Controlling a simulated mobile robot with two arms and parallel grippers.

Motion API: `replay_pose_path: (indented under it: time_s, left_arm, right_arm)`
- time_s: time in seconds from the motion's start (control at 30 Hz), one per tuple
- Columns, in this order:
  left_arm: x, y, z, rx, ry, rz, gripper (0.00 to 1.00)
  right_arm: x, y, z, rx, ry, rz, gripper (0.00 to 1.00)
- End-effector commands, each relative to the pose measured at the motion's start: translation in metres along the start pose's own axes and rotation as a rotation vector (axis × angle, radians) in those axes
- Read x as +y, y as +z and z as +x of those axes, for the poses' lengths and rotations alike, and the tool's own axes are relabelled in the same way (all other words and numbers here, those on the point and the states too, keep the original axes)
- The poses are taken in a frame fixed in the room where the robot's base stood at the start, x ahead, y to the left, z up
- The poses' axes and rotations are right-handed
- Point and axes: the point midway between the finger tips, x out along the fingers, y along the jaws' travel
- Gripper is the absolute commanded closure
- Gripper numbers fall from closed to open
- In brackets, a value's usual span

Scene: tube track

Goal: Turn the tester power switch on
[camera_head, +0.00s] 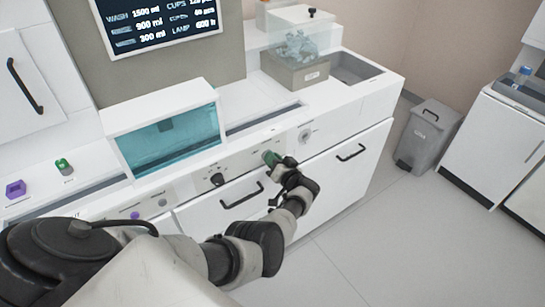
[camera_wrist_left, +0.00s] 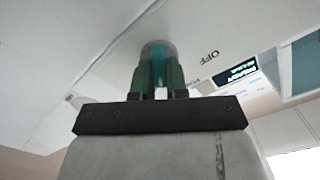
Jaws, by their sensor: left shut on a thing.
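The tester power switch (camera_wrist_left: 158,54) is a teal knob on a round grey base on the white front panel. It shows in the left wrist view at the top middle, with an "OFF" label (camera_wrist_left: 209,57) to its right. My left gripper (camera_wrist_left: 159,82) has its green fingers on both sides of the knob and is shut on it. In the head view my left gripper (camera_head: 271,157) reaches the counter's front panel, and the fingers and wrist largely hide the switch. Which way the knob is turned is hard to tell. My right gripper is not in view.
A black knob (camera_head: 217,180) is on the panel left of my gripper, and a grey round fitting (camera_head: 306,133) is to its right. Drawer handles (camera_head: 241,195) stick out below. A teal-windowed box (camera_head: 168,140) stands on the counter. A grey bin (camera_head: 428,135) stands on the open floor.

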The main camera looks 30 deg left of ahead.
Motion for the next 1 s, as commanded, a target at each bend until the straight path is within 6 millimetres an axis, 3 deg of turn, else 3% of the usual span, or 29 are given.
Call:
replay_pose_path:
  time_s: [0.4,0.93,0.97,1.0]
  left_arm:
    - [0.0008,-0.0001,0.0002,0.000,0.000,0.184,1.00]
    - [0.0008,0.0001,0.0005,0.000,-0.001,0.209,1.00]
    - [0.0008,0.0001,0.0005,0.000,-0.001,0.209,0.85]
    - [0.0008,0.0001,0.0005,0.000,-0.001,0.209,0.79]
  right_arm:
    - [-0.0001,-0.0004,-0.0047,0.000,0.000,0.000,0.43]
    - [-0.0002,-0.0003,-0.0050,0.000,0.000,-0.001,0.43]
    - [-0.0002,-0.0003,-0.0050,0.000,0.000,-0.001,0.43]
    - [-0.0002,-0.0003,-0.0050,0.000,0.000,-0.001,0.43]
